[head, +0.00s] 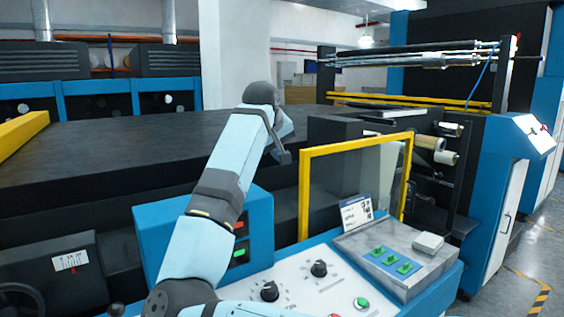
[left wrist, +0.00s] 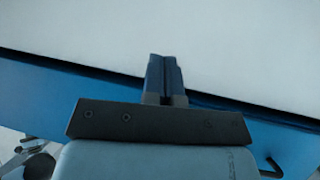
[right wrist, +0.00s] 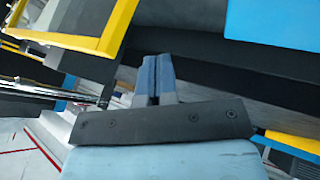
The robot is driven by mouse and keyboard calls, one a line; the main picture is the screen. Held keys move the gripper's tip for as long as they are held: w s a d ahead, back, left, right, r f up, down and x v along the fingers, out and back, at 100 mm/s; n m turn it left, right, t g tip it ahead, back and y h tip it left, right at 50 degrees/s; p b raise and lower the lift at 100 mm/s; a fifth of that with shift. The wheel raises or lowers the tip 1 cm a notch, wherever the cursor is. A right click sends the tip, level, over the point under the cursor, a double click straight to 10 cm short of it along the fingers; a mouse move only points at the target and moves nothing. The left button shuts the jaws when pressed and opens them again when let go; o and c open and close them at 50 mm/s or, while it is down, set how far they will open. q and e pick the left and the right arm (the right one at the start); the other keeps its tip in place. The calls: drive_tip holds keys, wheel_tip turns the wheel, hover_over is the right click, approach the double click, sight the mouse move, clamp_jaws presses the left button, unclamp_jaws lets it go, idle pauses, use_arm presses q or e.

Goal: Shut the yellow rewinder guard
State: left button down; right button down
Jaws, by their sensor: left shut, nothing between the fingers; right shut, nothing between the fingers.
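The yellow rewinder guard (head: 350,146) is an upright yellow frame with a clear panel, standing behind the control console in the head view. Its right post is beside the rolls and its left post stands out toward the dark machine bed. In the right wrist view a yellow frame (right wrist: 90,42) shows at the upper left. My right gripper (head: 286,157) is shut and empty, pointing down just left of the guard's top left corner, with no clear contact; it also shows in the right wrist view (right wrist: 156,72). My left gripper (left wrist: 163,70) is shut and empty over a white surface.
The control console (head: 325,290) with knobs and green buttons is in front. A blue box (head: 250,240) with red and green buttons stands left of the guard. Rolls (head: 445,157) sit right of it. Clear floor (head: 545,240) lies at far right.

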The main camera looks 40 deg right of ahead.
use_arm(q)
drive_tip(key=shift+s+f+p, duration=0.1)
drive_tip(key=shift+f+p, duration=0.05)
drive_tip(key=shift+p, duration=0.15)
use_arm(e)
drive_tip(key=w+d+f, duration=0.2)
drive_tip(key=d+f, duration=0.5)
drive_tip(key=d, duration=0.1)
drive_tip(key=shift+w+d, duration=0.2)
drive_tip(key=shift+d, duration=0.1)
